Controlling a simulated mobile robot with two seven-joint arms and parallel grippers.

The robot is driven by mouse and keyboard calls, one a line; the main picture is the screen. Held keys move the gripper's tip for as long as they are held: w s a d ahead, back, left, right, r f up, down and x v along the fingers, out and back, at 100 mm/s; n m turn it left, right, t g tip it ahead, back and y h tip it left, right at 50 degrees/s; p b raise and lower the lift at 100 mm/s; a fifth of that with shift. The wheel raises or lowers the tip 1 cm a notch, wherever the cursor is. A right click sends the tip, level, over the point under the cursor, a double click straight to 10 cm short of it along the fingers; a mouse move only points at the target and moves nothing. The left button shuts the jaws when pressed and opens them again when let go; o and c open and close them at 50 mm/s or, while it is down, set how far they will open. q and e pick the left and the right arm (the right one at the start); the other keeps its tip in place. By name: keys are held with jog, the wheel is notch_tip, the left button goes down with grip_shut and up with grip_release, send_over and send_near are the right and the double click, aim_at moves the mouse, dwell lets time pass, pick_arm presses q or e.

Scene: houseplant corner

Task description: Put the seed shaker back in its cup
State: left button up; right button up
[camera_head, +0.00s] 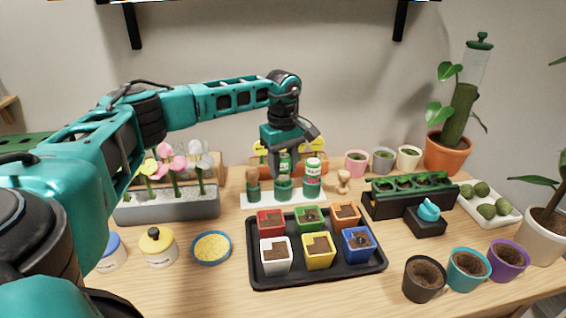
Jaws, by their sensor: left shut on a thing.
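My left gripper (287,152) reaches down from above over the white holder strip (268,203) and is shut on the green seed shaker (285,166). The shaker is upright, its top partly hidden by the fingers. Its lower end is at the middle green cup (284,190); I cannot tell whether it rests on the bottom. A brown-topped shaker (252,176) stands in the left cup (253,195), and a white-and-green labelled shaker (313,169) stands in the right cup (312,188). My right gripper is not in view.
A black tray (318,279) with several coloured soil pots lies in front. A grey flower planter (180,208), a bowl of yellow grains (212,247) and a lidded jar (158,246) are left. A wooden figure (343,181) and a black seedling planter (408,203) are right.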

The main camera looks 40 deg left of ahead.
aim_at(283, 156)
pick_arm(q)
jog(key=shift+f+b, duration=0.3)
jog(key=shift+f, duration=0.4)
jog(key=o, duration=1.6)
jog(key=shift+c, duration=0.2)
jog(key=shift+r+p, duration=1.2)
jog(key=shift+r, duration=0.1)
jog(key=shift+r+p, duration=0.75)
jog(key=shift+r, duration=1.45)
